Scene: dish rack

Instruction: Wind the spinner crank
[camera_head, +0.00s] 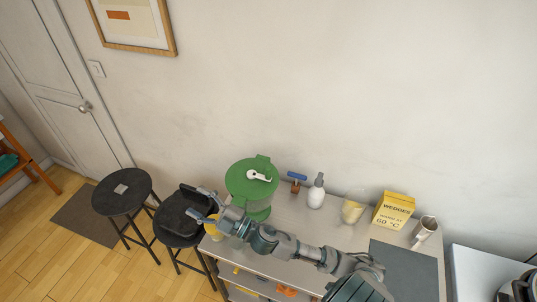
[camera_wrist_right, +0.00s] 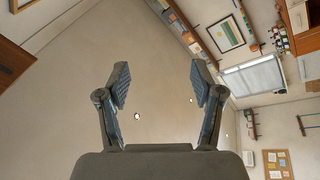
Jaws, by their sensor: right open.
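The salad spinner (camera_head: 239,181) has a green lid and a clear green-tinted bowl. It stands at the back left of the counter in the head view. Its white crank (camera_head: 258,176) lies across the top of the lid, with a dark knob near the middle. My right gripper (camera_head: 202,204) is in front and to the left of the spinner, apart from the crank, with its fingers pointing left. It is open and empty; the right wrist view also shows its spread fingers (camera_wrist_right: 159,85) with nothing between them. The spinner does not show in that view. My left gripper is out of view.
Behind my right arm stand a blue-handled tool (camera_head: 297,177), a white bottle (camera_head: 316,192), a yellowish cup (camera_head: 352,211) and a yellow box (camera_head: 394,210). A dark mat (camera_head: 405,270) lies at right. Two black stools (camera_head: 122,190) stand left of the counter.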

